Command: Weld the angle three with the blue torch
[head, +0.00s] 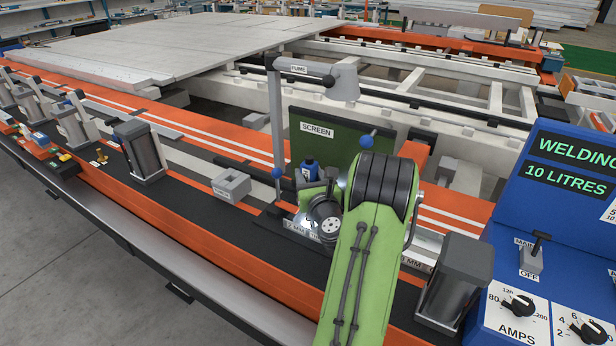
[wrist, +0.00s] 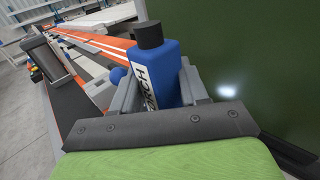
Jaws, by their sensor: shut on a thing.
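The blue torch (head: 309,170), a blue body with a black top and a white label, stands upright in front of the green screen. In the wrist view the blue torch (wrist: 162,72) sits between the grey jaws of my gripper (wrist: 160,92), which is shut on it. In the head view my green arm covers most of the gripper. Metal pieces with "MM" labels lie along the bench, partly behind my arm; I cannot tell which is angle three. No arc or weld bead shows.
The green screen (head: 335,143) stands close behind the torch, and the fume hood (head: 343,80) hangs above. A grey block (head: 231,186) is to the left, and a grey clamp post (head: 450,283) to the right. The blue welding machine (head: 550,215) fills the right side, with a MAIN switch (head: 533,255).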

